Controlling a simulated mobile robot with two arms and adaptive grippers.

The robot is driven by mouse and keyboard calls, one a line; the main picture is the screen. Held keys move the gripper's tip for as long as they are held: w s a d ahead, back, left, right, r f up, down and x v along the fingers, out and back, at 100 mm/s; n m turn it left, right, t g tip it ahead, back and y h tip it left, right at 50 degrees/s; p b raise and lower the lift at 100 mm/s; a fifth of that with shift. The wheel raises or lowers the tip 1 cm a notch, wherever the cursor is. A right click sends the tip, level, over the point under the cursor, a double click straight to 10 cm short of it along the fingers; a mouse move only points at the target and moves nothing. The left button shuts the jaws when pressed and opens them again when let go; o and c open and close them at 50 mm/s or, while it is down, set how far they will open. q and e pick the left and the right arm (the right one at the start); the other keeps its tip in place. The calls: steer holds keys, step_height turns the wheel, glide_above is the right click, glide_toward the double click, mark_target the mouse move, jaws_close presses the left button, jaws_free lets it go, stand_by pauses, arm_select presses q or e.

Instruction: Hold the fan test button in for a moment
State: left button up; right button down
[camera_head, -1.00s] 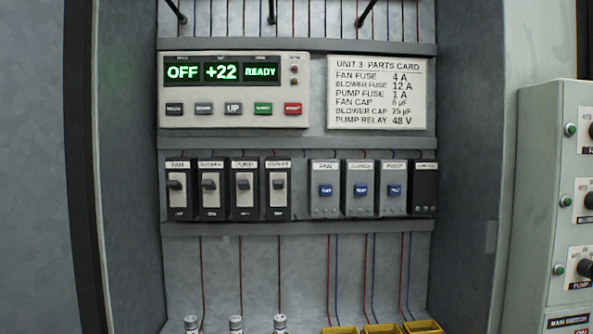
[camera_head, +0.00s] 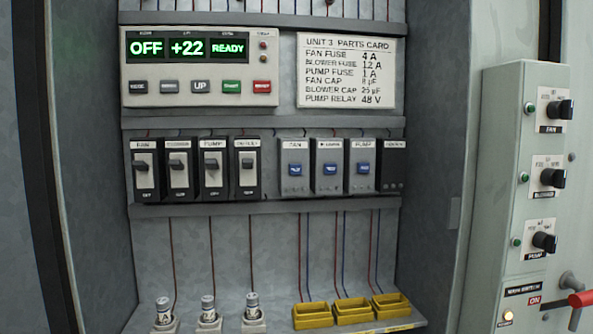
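The fan module (camera_head: 295,187) is a grey block labelled FAN in the middle row of the cabinet, with a blue button (camera_head: 296,170) on its front. Two similar grey modules with blue buttons stand to its right, a blower one (camera_head: 328,187) and a pump one (camera_head: 361,187). Nothing touches the fan button or covers it. Neither of my grippers is in view.
Several breakers (camera_head: 177,178) stand left of the modules. The control panel (camera_head: 200,66) reads OFF, +22, READY. Yellow trays (camera_head: 312,324) and fuses (camera_head: 208,306) sit below. A switch box (camera_head: 520,190) with black knobs and a red handle stands at right.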

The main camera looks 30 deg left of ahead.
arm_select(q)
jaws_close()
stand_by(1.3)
